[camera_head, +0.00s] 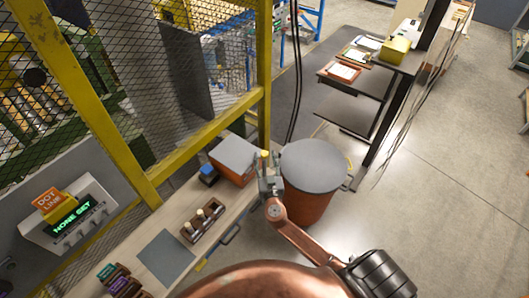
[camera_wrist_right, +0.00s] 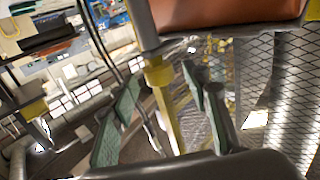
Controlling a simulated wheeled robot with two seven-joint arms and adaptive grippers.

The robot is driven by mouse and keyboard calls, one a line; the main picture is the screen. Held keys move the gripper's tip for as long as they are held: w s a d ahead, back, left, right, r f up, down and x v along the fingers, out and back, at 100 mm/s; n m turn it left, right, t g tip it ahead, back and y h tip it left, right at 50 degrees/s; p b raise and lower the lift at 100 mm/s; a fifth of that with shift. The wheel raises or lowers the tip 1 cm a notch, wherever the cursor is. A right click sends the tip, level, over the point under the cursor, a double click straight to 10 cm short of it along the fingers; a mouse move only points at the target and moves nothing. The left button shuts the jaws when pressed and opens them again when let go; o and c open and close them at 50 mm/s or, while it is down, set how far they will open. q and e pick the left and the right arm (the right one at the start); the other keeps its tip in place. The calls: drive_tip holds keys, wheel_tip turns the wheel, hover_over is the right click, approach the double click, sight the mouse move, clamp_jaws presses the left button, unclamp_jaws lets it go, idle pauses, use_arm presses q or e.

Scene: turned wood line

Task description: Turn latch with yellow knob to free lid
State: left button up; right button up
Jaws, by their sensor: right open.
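A box with a grey lid (camera_head: 238,153) and red-brown sides stands at the far end of the workbench. A small yellow knob (camera_head: 264,154) shows at the lid's right side. My right gripper (camera_head: 268,180) is close to the knob, on its near side. The box's brown side (camera_wrist_right: 225,14) fills the top of that view. The latch itself is not clear. My left gripper is out of view.
A large round bin (camera_head: 312,166) with a grey top stands close to the right of my gripper. On the bench are a blue-topped item (camera_head: 208,172), a wooden rack of pegs (camera_head: 203,220) and a grey mat (camera_head: 165,257). A yellow-framed mesh fence (camera_head: 264,75) rises behind.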

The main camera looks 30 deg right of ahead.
drive_tip(key=shift+x, duration=1.15)
drive_tip(key=shift+c, duration=0.7)
